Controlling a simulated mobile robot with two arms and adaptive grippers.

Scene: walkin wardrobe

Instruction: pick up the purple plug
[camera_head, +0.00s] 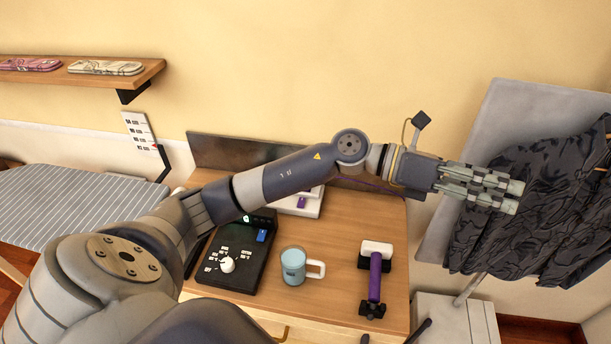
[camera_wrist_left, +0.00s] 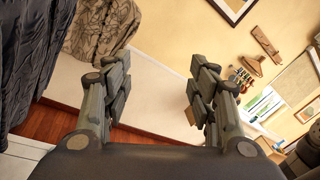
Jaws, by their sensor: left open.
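A small purple piece (camera_head: 302,202), which looks like the plug, shows on a white block (camera_head: 310,208) on the desk, just below my left forearm. The forearm hides part of the block. A thin purple cable (camera_head: 375,186) runs along the back of the desk and passes behind my arm. My left gripper (camera_head: 513,197) is open and empty, far to the right of the purple piece, in front of hanging dark clothes. In the left wrist view its fingers (camera_wrist_left: 160,88) are apart with nothing between them. That view does not show the plug. My right gripper is not in view.
The wooden desk (camera_head: 340,300) also holds a black control panel (camera_head: 225,265), a light blue mug (camera_head: 293,266) and a purple-handled object with a white end (camera_head: 375,278). Dark patterned clothes (camera_head: 530,210) hang at the right. A wall shelf (camera_head: 100,78) is at the upper left.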

